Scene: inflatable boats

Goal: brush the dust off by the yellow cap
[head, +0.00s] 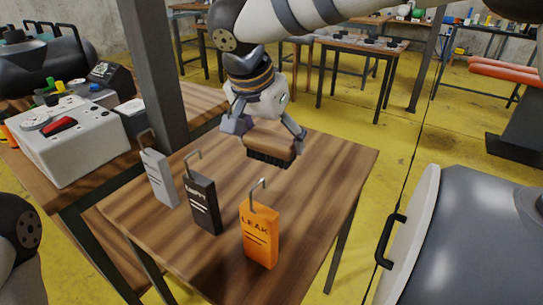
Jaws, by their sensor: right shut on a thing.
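My right gripper (268,131) is shut on a brush (270,147) with a brown wooden back and dark bristles facing down. It holds the brush over the far part of the wooden table (325,165); I cannot tell whether the bristles touch the wood. A small yellow cap (60,87) shows at the far left, beside green pieces behind a grey box. No dust can be made out around it at this size. My left gripper is out of view.
Grey, black "EMPTY" (203,203) and orange "LEAK" (259,232) hooked tags are on the near table. A dark post (155,70) stands between this table and the left bench with the grey box (70,135). A grey rounded body with a black handle (390,242) is at right.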

